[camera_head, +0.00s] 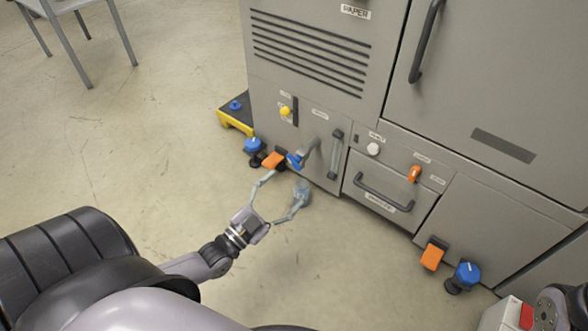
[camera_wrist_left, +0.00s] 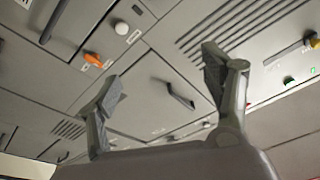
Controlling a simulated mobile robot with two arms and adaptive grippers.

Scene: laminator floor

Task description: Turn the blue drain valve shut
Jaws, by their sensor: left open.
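The blue drain valve (camera_head: 294,161) has a blue lever on a grey bent pipe at the low front of the grey machine. My left gripper (camera_head: 286,180) is open and empty just in front of and below it, its two fingers spread apart. A gap seems to remain between the fingers and the lever, but I cannot tell how wide. In the left wrist view the open fingers (camera_wrist_left: 165,88) frame grey panels, and I cannot make out the blue lever there. My right gripper is not in view.
Orange pedals (camera_head: 432,256) and blue-topped feet (camera_head: 467,272) stick out low along the machine (camera_head: 500,210). A drawer handle (camera_head: 384,192) is right of the valve. A yellow-edged black step (camera_head: 235,116) lies at left. The floor (camera_head: 160,140) left of the gripper is clear.

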